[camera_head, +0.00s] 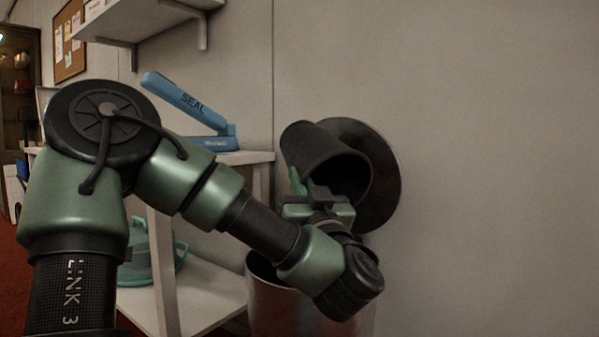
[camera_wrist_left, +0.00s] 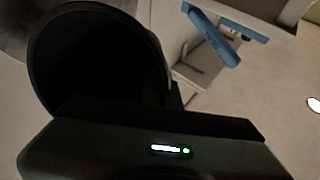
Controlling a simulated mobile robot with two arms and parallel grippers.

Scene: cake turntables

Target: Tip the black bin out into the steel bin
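The black bin (camera_head: 312,150) is in the air above the steel bin (camera_head: 272,305), tipped well over on its side. Its mouth faces right and toward the head camera. My left gripper (camera_head: 318,198) is at the bin's lower rim and appears shut on it; the fingertips are partly hidden. The left wrist view shows the bin's round mouth (camera_wrist_left: 100,62) close up, with a dark interior where no contents can be made out. The steel bin stands below, its opening partly covered by my left wrist. My right gripper is not in view.
A dark round disc (camera_head: 387,185), perhaps the steel bin's raised lid, stands behind the black bin by the wall. Left is a white shelf unit (camera_head: 255,157) with a blue sealer (camera_head: 190,105) on top and a teal container (camera_head: 140,265) below. The right wall side is clear.

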